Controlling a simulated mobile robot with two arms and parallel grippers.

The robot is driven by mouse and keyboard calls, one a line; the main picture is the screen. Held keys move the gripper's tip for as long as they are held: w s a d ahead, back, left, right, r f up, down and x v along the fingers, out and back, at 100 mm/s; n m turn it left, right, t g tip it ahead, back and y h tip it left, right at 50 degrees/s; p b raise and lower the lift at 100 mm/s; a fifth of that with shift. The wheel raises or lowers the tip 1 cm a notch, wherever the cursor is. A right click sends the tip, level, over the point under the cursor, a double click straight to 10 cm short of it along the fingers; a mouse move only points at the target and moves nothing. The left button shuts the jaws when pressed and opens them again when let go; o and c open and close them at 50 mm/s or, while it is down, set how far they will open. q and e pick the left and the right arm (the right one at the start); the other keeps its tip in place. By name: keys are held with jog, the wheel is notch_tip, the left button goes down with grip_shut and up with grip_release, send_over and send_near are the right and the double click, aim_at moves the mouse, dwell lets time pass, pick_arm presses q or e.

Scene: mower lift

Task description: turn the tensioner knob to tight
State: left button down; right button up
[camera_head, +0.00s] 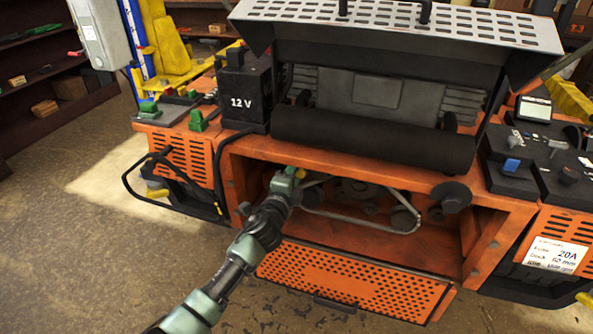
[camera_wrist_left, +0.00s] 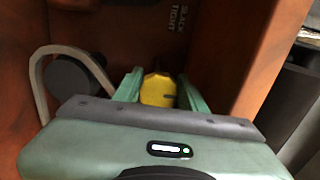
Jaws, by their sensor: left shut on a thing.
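The yellow tensioner knob (camera_wrist_left: 157,90) sits between the two green fingers of my left gripper (camera_wrist_left: 160,86) in the left wrist view. The fingers are shut on it, one on each side. A dark mark shows on the right part of the knob. The words SLACK and TIGHT (camera_wrist_left: 181,16) are printed on the panel above it, turned sideways. My right gripper is not in view.
A pale belt (camera_head: 352,220) runs around pulleys right beside the gripper; it also shows in the left wrist view (camera_wrist_left: 39,80). Orange bay walls (camera_wrist_left: 262,50) stand close on the right. The perforated orange panel (camera_head: 355,280) hangs open below. A 12 V battery (camera_head: 243,92) stands above left.

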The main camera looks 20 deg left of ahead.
pick_arm(q)
jog(key=shift+f, duration=0.1)
dwell(0.4)
jog(key=c, duration=0.8)
grip_release()
jog(key=shift+c, duration=0.2)
jog(key=s, duration=0.8)
jog(key=shift+a, duration=0.15)
